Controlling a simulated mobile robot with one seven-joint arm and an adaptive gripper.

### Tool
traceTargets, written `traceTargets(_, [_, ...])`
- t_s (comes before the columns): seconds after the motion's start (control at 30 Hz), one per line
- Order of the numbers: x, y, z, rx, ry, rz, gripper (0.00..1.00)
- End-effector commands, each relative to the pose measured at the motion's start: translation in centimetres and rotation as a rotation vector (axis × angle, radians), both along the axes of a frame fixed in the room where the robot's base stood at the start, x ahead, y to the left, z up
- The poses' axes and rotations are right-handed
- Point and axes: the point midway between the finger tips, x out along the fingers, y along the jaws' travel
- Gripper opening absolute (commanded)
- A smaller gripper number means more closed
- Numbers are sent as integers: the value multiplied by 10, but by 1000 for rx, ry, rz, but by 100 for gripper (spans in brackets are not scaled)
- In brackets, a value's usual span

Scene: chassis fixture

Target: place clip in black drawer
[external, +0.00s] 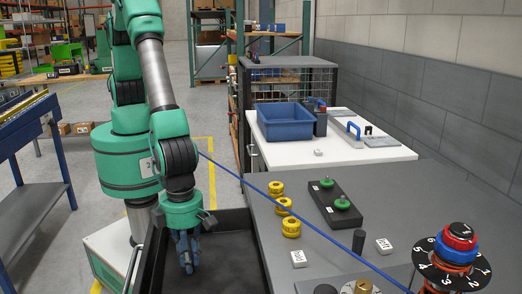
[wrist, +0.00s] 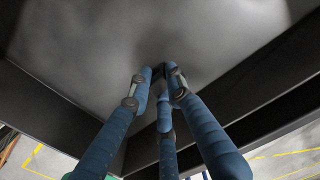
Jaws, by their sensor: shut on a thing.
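My gripper (external: 188,264) has blue fingers and points down into the open black drawer (external: 229,268). In the wrist view, my gripper's fingertips (wrist: 165,74) are closed together around a small dark thing, likely the clip (wrist: 171,68). Most of it is hidden by the fingers, and its shape is hard to make out. The clip cannot be made out in the external view. The drawer floor (wrist: 110,35) looks bare in the wrist view. I cannot tell whether the fingertips or the clip touch it.
The drawer walls stand close around my gripper. The grey worktop (external: 350,245) to the right holds yellow rings (external: 284,206), a black block with green knobs (external: 335,203) and a numbered dial (external: 452,266). A blue bin (external: 290,122) stands on the white table behind.

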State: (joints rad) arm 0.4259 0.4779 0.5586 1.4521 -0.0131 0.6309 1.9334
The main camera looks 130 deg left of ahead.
Motion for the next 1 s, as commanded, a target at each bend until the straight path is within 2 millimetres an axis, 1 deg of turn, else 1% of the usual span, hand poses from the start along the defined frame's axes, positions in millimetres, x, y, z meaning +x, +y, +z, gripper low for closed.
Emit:
traceTargets(0.07, [0, 0, -3, 0, 0, 0, 7])
traceTargets(0.1, [0, 0, -2, 0, 0, 0, 24])
traceTargets(0.17, [0, 0, -2, 0, 0, 0, 36])
traceTargets(0.47, [0, 0, -2, 0, 0, 0, 37])
traceTargets(0.67, [0, 0, 5, 0, 0, 0, 37])
traceTargets(0.77, [0, 0, 14, 0, 0, 0, 37])
traceTargets(0.87, [0, 0, 27, -1, -2, 0, 37])
traceTargets(1.0, [-1, 1, 49, -1, -1, 0, 37])
